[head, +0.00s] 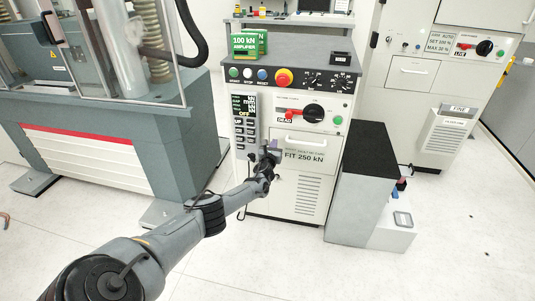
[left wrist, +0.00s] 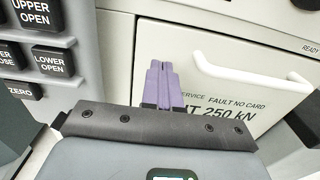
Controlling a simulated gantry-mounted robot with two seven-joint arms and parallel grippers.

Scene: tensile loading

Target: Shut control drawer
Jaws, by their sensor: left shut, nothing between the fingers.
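The control drawer (head: 305,145) is a pale front marked "FIT 250 kN" on the control cabinet (head: 290,205). In the left wrist view the drawer front (left wrist: 215,75) fills the middle and right, with a white bar handle (left wrist: 240,70) across it. I cannot tell how far the drawer stands out. My left gripper (head: 274,145) is at the left part of the drawer front. Its purple fingers (left wrist: 160,72) are shut together and empty, in front of the drawer and left of the handle; contact is unclear. My right gripper is not in view.
Black push buttons (left wrist: 40,60) lie left of the drawer. Above it are a red-handled rotary switch (head: 312,112) and a red stop knob (head: 284,78). A grey block with a dark top (head: 365,165) stands right of the cabinet. The floor in front is clear.

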